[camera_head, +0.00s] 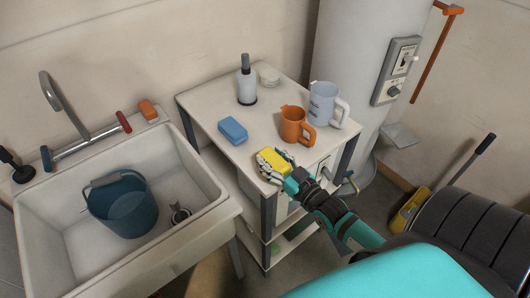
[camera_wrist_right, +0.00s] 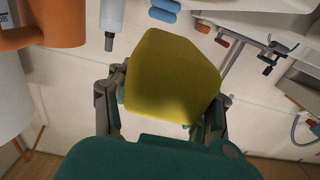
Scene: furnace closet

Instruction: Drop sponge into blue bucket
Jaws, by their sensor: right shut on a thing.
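A yellow sponge (camera_head: 273,161) is at the front edge of the small white table in the head view. My right gripper (camera_head: 283,171) is shut on it, and the sponge (camera_wrist_right: 172,78) fills the middle of the right wrist view between the fingers (camera_wrist_right: 165,105). I cannot tell whether the sponge touches the tabletop. The blue bucket (camera_head: 123,206) stands upright in the sink at the left, well apart from the gripper, with its handle raised across the top. My left gripper is not in view.
The table (camera_head: 202,106) also holds a blue sponge-like block (camera_head: 233,130), a soap bottle (camera_head: 246,82), an orange mug (camera_head: 293,125) and a grey pitcher (camera_head: 323,102). The sink (camera_head: 75,262) has a faucet (camera_head: 62,105) and a raised rim. A water heater (camera_head: 345,40) stands behind.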

